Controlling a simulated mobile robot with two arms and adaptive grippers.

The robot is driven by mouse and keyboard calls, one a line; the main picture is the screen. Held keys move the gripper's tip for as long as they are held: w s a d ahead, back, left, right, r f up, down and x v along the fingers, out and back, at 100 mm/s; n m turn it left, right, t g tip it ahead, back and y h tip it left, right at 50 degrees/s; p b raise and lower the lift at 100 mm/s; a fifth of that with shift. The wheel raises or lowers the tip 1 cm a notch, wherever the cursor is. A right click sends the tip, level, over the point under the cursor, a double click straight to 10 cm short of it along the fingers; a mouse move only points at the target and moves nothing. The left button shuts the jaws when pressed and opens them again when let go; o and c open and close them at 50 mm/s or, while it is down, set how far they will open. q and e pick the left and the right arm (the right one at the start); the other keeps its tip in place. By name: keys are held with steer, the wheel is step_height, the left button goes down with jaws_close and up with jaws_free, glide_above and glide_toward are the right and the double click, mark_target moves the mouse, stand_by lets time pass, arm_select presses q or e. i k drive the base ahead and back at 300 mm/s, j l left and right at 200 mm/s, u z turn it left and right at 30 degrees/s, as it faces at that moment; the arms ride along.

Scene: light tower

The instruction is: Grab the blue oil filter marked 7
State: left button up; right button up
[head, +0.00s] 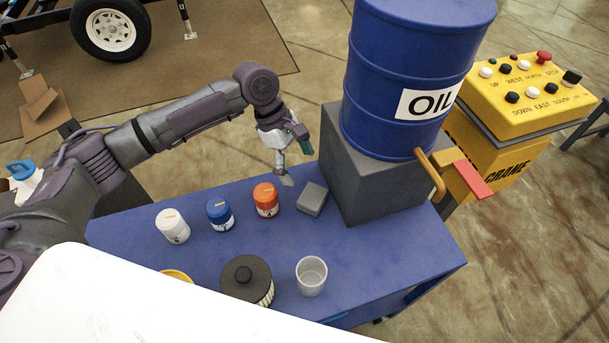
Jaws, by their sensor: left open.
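The blue oil filter (219,214) stands upright on the blue table, between a white filter (172,226) on its left and an orange filter (266,200) on its right. Its label is too small to read surely. My left gripper (297,166) is open and empty, pointing down above the table's back edge. It is to the right of and beyond the blue filter, past the orange one, and touches neither. My right gripper is not in view.
On the blue table (340,240) are a grey block (312,198), a clear cup (311,276), and a dark-topped cylindrical filter (246,280). A blue oil drum (400,90) stands on a grey box (370,180) at right. A yellow crane control box (515,95) is behind it.

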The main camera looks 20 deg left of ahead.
mark_target(218, 209)
steer(key=k+l, duration=0.2)
steer(key=k, duration=0.3)
steer(key=k+l, duration=0.2)
steer(key=k, duration=0.25)
steer(key=k+l, duration=0.25)
steer(key=k, duration=0.25)
